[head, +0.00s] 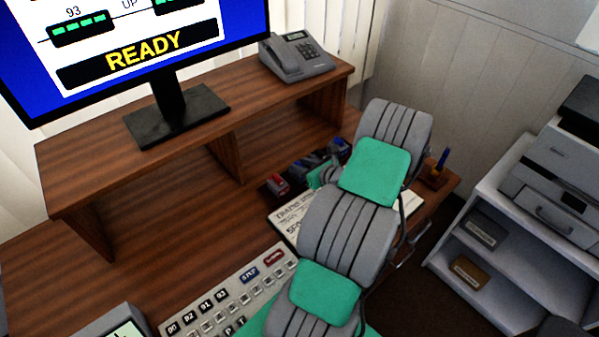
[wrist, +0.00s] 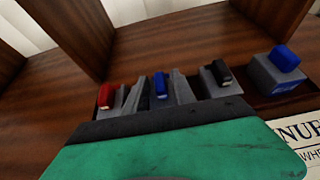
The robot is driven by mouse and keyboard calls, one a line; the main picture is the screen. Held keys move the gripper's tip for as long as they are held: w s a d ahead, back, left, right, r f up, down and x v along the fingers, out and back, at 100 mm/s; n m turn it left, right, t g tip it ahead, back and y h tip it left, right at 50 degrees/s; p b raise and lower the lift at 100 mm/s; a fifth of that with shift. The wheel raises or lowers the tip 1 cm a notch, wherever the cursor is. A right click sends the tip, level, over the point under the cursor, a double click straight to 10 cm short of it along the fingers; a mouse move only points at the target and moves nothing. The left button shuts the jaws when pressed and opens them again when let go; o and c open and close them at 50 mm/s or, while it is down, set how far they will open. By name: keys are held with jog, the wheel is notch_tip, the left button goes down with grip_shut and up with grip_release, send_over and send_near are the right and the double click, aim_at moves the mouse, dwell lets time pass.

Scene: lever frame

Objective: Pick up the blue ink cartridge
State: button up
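A row of grey blocks with coloured tops stands in a dark tray on the desk. In the wrist view a small blue cartridge (wrist: 161,84) is in the row between a red one (wrist: 105,95) and a black one (wrist: 221,72). A larger blue-topped block (wrist: 286,58) with a blue label is at the right end. My gripper (wrist: 160,88) shows as two grey tapered fingers, apart, one on each side of the small blue cartridge. I cannot tell whether they touch it. My green wrist cover hides the lower parts. In the head view my arm partly hides the row.
A wooden riser (head: 62,177) with upright supports stands behind the row, carrying a monitor (head: 168,115) and a phone (head: 296,54). A printed card (head: 290,215) and a button panel (head: 215,300) lie nearer. A pen holder (head: 436,175) is at the right edge.

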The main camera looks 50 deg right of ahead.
grip_shut()
dwell(0.5)
